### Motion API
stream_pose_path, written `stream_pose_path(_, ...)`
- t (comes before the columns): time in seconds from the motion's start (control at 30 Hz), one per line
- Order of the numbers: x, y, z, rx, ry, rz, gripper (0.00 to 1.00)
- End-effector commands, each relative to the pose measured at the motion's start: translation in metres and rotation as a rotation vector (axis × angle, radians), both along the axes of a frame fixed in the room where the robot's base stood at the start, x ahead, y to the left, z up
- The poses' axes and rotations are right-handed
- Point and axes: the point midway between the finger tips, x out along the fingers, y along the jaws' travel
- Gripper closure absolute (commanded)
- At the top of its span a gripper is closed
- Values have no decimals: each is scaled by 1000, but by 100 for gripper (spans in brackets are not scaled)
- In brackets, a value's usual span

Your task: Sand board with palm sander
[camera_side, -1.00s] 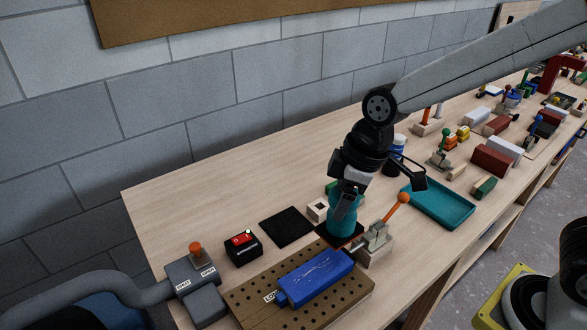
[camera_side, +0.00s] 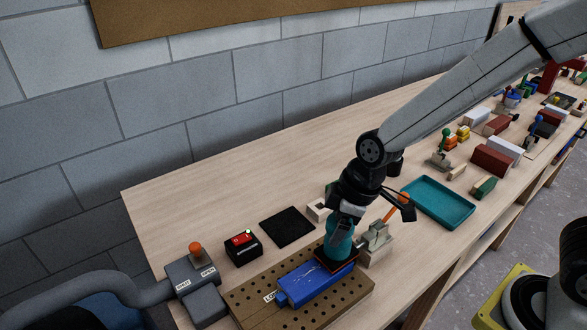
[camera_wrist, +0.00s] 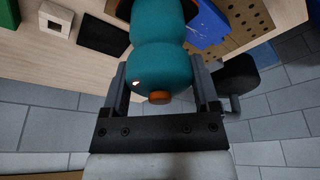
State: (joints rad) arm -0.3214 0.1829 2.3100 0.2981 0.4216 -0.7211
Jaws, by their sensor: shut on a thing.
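The palm sander (camera_side: 338,243) is teal with a dark base edged in orange. My gripper (camera_side: 345,222) is shut on its body from above. In the wrist view the teal sander (camera_wrist: 160,65) sits between the two fingers (camera_wrist: 161,85), with an orange knob facing the camera. The blue board (camera_side: 315,284) lies on the brown perforated plate (camera_side: 247,297). The sander's base is over the board's far right end in the side view; whether it touches the surface I cannot tell. The board (camera_wrist: 207,22) also shows partly in the wrist view, beside the sander.
A clamp with an orange-tipped lever (camera_side: 378,240) stands right of the sander. A black square pad (camera_side: 287,227), a red switch box (camera_side: 243,243) and a grey box with an orange knob (camera_side: 193,272) lie left. A teal tray (camera_side: 438,203) is at right.

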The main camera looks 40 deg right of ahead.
Motion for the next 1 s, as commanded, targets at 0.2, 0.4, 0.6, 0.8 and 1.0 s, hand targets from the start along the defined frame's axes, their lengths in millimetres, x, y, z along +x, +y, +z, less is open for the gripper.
stream_pose_path(0.2,0,15,-13,1,0,6,86)
stream_pose_path(0.4,0,33,-15,2,-1,5,86)
stream_pose_path(0.6,0,51,-15,1,0,5,86)
stream_pose_path(0.8,0,69,-14,1,1,4,86)
stream_pose_path(1.0,0,87,-14,0,1,5,86)
